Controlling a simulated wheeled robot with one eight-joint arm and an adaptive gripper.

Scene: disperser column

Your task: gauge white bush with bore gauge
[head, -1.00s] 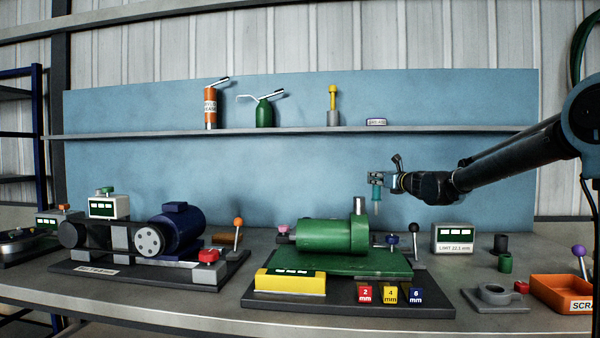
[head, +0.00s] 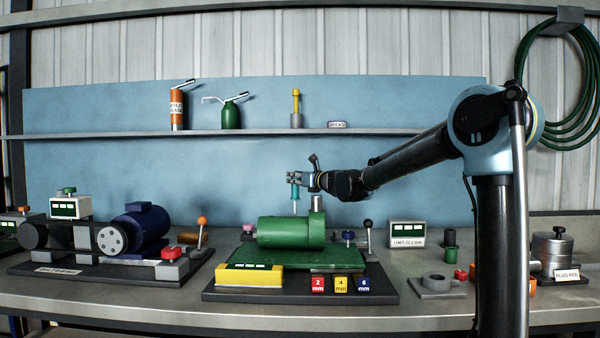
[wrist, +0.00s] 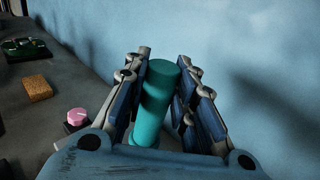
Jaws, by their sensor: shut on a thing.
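My gripper (head: 295,177) is shut on an upright teal cylinder with a thin pale lower stem, which looks like the bore gauge (head: 295,191). It hangs above the green machine (head: 285,232), left of the machine's upright silver post. In the wrist view the teal gauge (wrist: 157,105) stands between the two blue finger pads. I cannot make out a white bush in either view. A grey block with a round bore (head: 436,285) sits on the bench at the right, with no gauge in it.
A limit display (head: 407,234) stands right of the machine, near dark and green cylinders (head: 449,251). A yellow-fronted readout (head: 249,276) and red, yellow and blue mm blocks (head: 341,285) lie in front. A motor rig (head: 140,230) fills the left.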

